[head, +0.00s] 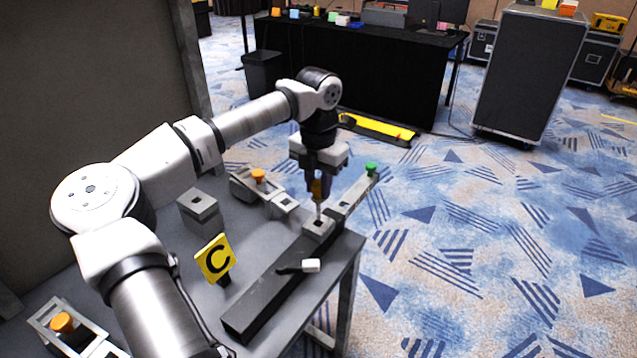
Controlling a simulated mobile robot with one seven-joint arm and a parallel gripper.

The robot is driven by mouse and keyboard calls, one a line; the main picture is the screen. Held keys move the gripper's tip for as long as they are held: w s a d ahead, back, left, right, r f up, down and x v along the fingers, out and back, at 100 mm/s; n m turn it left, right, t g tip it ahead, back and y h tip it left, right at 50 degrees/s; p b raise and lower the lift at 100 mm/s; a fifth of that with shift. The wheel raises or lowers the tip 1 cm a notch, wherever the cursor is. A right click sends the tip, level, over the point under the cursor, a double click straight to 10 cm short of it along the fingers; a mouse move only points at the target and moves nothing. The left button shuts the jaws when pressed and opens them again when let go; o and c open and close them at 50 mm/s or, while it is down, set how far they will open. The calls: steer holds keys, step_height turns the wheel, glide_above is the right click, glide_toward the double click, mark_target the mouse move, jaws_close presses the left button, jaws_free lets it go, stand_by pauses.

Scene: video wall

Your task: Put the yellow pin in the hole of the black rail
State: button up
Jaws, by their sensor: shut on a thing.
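The black rail (262,298) lies slantwise along the right side of the grey table. A grey block (319,228) sits at its far end. My gripper (319,192) points down above this block and is shut on the yellow pin (317,187). The yellow part shows between the fingers, and a thin pale tip reaches down to the top of the block. The pin looks about upright. I cannot tell whether the tip is in the hole, touching the block or just above it, as the hole is too small to make out here.
A grey bar with a green knob (371,168) extends right of the block. A white-headed tool (311,265) lies by the rail. A yellow C sign (215,257), a grey block (198,209) and orange-knobbed clamps (258,176) stand on the table (190,285). Open carpet lies right.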

mark_target(318, 199)
steer(key=shift+f+b, duration=0.35)
steer(key=shift+f, duration=0.15)
stand_by(0.8)
steer(key=shift+f+b, duration=0.45)
steer(key=shift+f, duration=0.15)
steer(key=shift+f, duration=0.2)
steer(key=shift+f+b, duration=1.05)
steer(key=shift+f, duration=0.2)
steer(key=shift+f, duration=0.3)
steer(key=shift+f+b, duration=0.65)
steer(key=shift+f, duration=0.05)
steer(key=o, duration=1.6)
steer(key=shift+c, duration=0.2)
